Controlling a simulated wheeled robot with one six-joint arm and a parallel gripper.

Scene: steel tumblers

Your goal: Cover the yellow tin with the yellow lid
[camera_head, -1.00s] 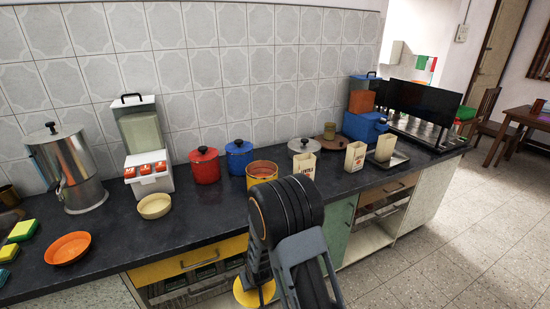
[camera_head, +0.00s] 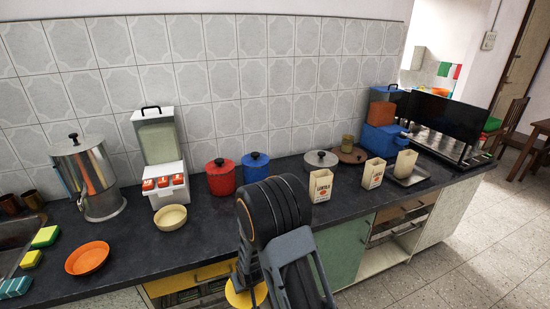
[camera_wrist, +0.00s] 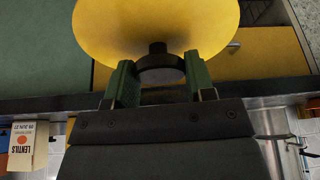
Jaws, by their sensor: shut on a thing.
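The yellow lid (camera_wrist: 155,25) fills the top of the wrist view, a round disc with a black knob. My gripper (camera_wrist: 158,78) is shut on that knob, one green-padded finger on each side. In the head view the lid (camera_head: 243,297) shows partly below my arm, in front of the yellow drawer and below the counter's top. My gripper itself is mostly hidden there by my arm. The yellow tin is not visible now; my arm covers the part of the counter near the blue pot.
The dark counter (camera_head: 130,243) holds a red pot (camera_head: 220,178), a blue pot (camera_head: 256,168), a cream bowl (camera_head: 171,218) and an orange bowl (camera_head: 87,258). A lentils carton (camera_head: 320,187) stands right of my arm. A grey lid (camera_head: 321,158) lies behind it.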

